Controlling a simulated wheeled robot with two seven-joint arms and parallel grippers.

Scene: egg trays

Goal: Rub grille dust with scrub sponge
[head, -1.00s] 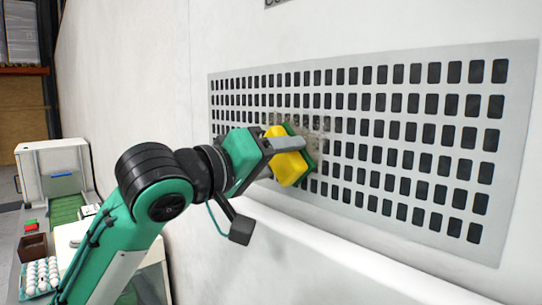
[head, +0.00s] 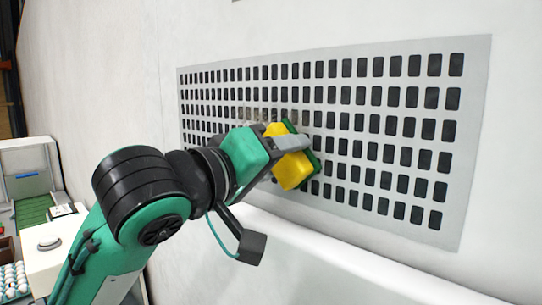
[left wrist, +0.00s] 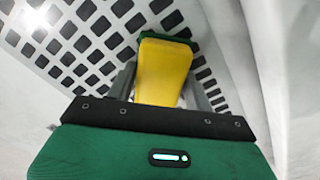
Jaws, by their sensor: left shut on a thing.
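The grille (head: 375,190) is a light grey panel with rows of dark slots on the white wall; it also shows in the left wrist view (left wrist: 98,42). My left gripper (head: 288,150) is shut on the scrub sponge (head: 293,174), yellow with a green scrub face. The green face is turned to the grille and seems to lie against it, left of the middle. A faint brownish patch of grille dust (head: 270,117) shows just above and left of the sponge. In the left wrist view the sponge (left wrist: 163,72) sits between both fingers. My right gripper is out of view.
A white ledge (head: 330,250) runs below the grille. At the lower left are a white machine with a green belt (head: 35,210) and a tray of eggs (head: 12,277). The wall right of the grille is clear.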

